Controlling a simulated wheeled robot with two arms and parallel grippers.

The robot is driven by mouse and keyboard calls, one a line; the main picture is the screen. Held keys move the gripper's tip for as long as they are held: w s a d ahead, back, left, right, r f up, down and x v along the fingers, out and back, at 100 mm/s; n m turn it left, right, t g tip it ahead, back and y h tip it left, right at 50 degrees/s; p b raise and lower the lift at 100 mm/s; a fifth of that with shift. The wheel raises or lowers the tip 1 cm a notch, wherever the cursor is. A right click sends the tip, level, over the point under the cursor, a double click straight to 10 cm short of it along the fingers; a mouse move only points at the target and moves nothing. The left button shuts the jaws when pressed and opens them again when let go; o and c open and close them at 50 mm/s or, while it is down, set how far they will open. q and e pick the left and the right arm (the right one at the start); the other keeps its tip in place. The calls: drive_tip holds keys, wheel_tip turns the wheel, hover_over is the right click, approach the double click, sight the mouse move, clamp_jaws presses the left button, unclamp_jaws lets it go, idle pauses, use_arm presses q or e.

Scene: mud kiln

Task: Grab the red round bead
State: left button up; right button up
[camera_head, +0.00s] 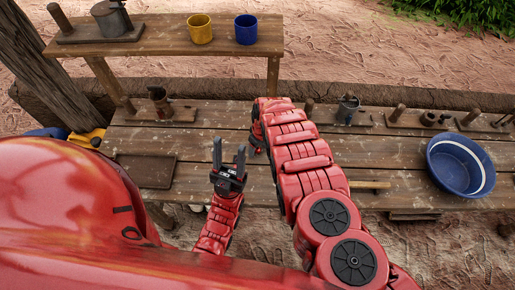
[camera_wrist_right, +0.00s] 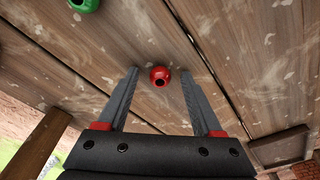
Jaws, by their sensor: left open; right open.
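The red round bead (camera_wrist_right: 160,76) shows in the right wrist view on the plank surface, with a dark hole facing the camera. My right gripper (camera_wrist_right: 160,71) is open, and the bead appears between its two fingertips with gaps on both sides. I cannot tell how far the tips are from the planks. In the head view the bead is not visible, and the right arm hides its own fingers. My left gripper (camera_head: 229,146) is open and empty, near the front edge of the workbench (camera_head: 210,143), left of the right arm.
A green bead (camera_wrist_right: 84,4) lies at the top left of the right wrist view. On the workbench are a blue basin (camera_head: 460,165) at right and a dark tray (camera_head: 146,171) at left. A back bench (camera_head: 150,38) holds a yellow cup (camera_head: 200,29) and a blue cup (camera_head: 246,30).

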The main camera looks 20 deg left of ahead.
clamp_jaws()
idle(0.3)
drive_tip(key=shift+r, duration=0.15)
